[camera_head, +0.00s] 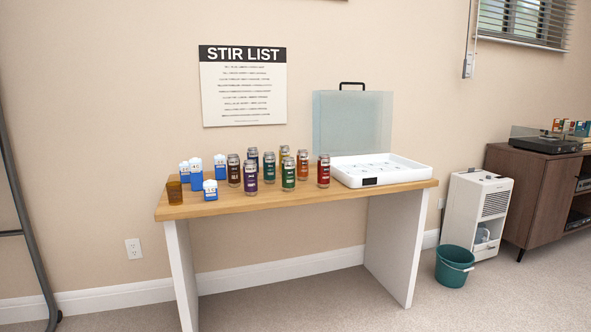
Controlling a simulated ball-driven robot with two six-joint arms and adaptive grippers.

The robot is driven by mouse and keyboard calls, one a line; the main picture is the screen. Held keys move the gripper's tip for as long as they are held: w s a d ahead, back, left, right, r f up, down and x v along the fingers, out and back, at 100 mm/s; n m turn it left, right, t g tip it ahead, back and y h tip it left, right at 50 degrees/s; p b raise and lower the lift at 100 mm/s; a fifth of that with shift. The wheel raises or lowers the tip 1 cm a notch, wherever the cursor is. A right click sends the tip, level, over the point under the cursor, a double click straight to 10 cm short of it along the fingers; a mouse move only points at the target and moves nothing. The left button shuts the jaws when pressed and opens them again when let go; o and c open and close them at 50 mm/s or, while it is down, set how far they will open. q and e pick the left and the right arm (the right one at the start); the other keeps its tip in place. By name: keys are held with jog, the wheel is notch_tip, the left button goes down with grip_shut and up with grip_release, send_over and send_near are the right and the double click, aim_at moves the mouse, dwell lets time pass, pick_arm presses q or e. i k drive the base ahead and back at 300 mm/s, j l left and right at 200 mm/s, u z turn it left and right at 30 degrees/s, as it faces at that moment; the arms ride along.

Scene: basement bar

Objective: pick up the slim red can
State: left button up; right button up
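The slim red can (323,172) stands upright on the wooden table (390,188), at the right end of a group of several cans. It is just left of a white tray and looks apart from it. Neither of my grippers shows in the head view.
Nearby cans include a green can (288,174), an orange-brown can (302,164), a purple can (250,180) and a dark brown can (233,171). The white tray (405,181) with a raised clear lid (352,125) stands right. A teal bucket (453,270) is on the floor.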

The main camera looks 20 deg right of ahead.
aim_at(324, 161)
jog(key=i+l+u, duration=0.25)
jog(key=i+l, duration=0.8)
